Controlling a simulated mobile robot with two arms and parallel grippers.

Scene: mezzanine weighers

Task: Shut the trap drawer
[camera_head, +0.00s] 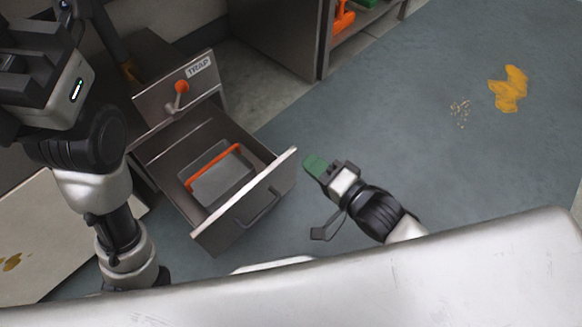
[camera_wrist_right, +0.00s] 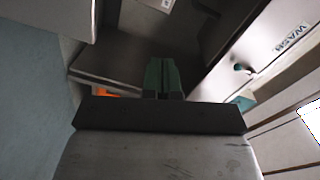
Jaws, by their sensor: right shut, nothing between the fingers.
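A cabinet front labelled TRAP (camera_head: 199,65) carries an orange-knobbed lever (camera_head: 180,90). Below it a grey drawer (camera_head: 278,172) is pulled well out, its front panel with a bar handle (camera_head: 262,208) facing lower right. A grey box with an orange handle (camera_head: 214,167) lies inside the drawer. My right gripper (camera_head: 315,165) has green fingers and is shut and empty, just right of the drawer front's upper corner. Whether it touches is unclear. In the right wrist view its fingers (camera_wrist_right: 161,76) point toward grey panels. My left arm crosses the left side; its fingers do not show.
A shelf unit (camera_head: 285,35) with orange and green items stands at the top. Yellow spilled material (camera_head: 509,89) lies on the blue-grey floor, which is otherwise open at right. In the wrist view a WASH label (camera_wrist_right: 290,38) shows on a panel at right.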

